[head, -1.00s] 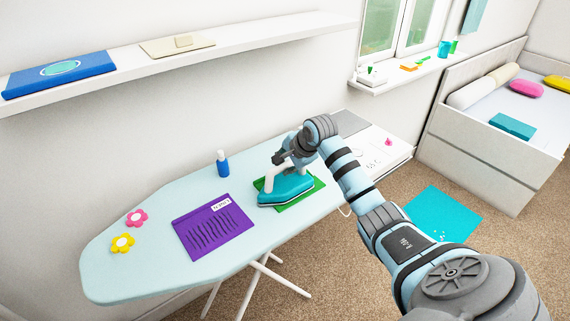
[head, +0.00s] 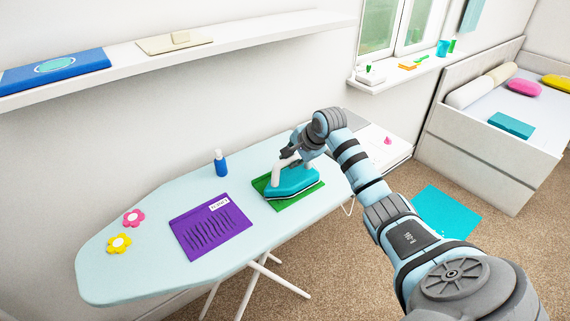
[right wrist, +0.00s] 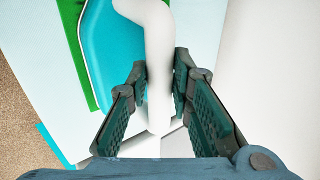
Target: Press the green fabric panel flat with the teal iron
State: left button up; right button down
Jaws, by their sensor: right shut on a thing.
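The teal iron (head: 291,183) with its white handle sits over the green fabric panel (head: 262,185) on the ironing board. The panel shows at the iron's left, front and right edges; the middle is hidden under the iron. My right gripper (head: 291,154) is shut on the iron's white handle. In the right wrist view, the gripper's fingers (right wrist: 166,98) stand on both sides of the handle, with the teal iron body (right wrist: 110,60) and a strip of the green panel (right wrist: 78,55) beyond. My left gripper is not in view.
A purple panel (head: 210,228) with dark wavy lines lies left of the green one on the ironing board (head: 130,268). Two paper flowers (head: 119,243) lie at the board's left end. A blue bottle (head: 221,164) stands at the back edge. A shelf (head: 230,37) runs along the wall above.

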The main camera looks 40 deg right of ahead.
aim_at(284, 163)
jog(key=shift+d+r, duration=0.1)
jog(key=shift+d, duration=0.4)
jog(key=shift+a, duration=0.3)
jog(key=a+p, duration=0.1)
jog(key=a, duration=0.2)
jog(key=shift+s+a, duration=0.1)
jog(key=shift+a, duration=0.1)
jog(key=shift+d+f, duration=0.2)
jog(key=shift+d, duration=0.2)
jog(key=shift+d+b, duration=0.65)
jog(key=shift+d, duration=0.85)
jog(key=shift+r, duration=0.1)
